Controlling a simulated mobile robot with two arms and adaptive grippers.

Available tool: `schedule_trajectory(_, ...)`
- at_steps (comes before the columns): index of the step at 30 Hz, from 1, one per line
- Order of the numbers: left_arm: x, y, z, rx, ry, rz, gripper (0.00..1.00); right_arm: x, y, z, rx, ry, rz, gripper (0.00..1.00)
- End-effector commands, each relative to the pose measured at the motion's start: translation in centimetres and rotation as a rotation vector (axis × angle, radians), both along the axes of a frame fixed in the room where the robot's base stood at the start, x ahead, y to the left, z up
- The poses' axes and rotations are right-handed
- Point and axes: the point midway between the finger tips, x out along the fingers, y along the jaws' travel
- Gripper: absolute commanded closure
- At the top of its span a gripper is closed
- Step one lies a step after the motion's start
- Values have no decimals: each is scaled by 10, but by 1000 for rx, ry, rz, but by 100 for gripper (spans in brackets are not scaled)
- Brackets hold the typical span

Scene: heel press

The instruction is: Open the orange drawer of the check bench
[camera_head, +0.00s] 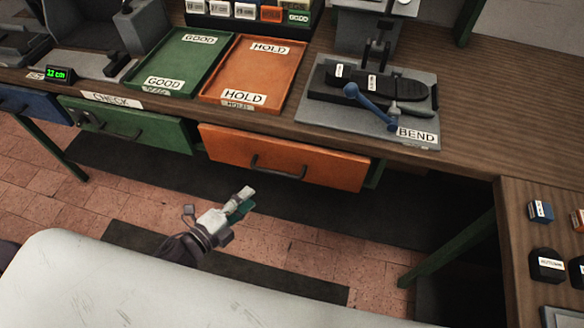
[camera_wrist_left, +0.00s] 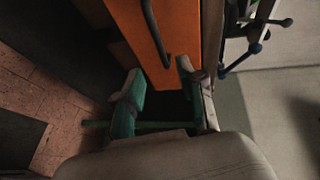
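The orange drawer (camera_head: 283,160) sits under the front edge of the check bench. Its front stands proud of the bench edge, with part of its right side showing. Its dark bar handle (camera_head: 278,167) is on the front. My left gripper (camera_head: 243,203) is below and to the left of the handle in the head view, apart from it. In the left wrist view my left gripper (camera_wrist_left: 157,88) has its two green-padded fingers spread with nothing between them. The orange drawer (camera_wrist_left: 155,30) and its handle (camera_wrist_left: 154,30) are ahead of the fingertips. My right gripper is not in view.
A green drawer (camera_head: 130,125) is left of the orange one, and a blue drawer (camera_head: 32,103) is further left. On the bench stand the GOOD tray (camera_head: 165,87), the HOLD tray (camera_head: 250,98) and the BEND fixture (camera_head: 365,135). A side table (camera_head: 520,215) is at the right.

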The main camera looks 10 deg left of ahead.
Motion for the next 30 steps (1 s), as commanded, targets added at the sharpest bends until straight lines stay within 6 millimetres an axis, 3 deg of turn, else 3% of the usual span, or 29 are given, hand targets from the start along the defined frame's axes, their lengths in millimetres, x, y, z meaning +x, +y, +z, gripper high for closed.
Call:
schedule_trajectory(7, 44, -20, -6, -4, -1, 2, 61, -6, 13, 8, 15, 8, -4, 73)
schedule_trajectory(18, 103, -47, -21, -5, 4, 5, 61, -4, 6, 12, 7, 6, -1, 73)
schedule_trajectory(30, 115, -53, -25, -4, 4, 3, 61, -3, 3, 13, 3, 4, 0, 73)
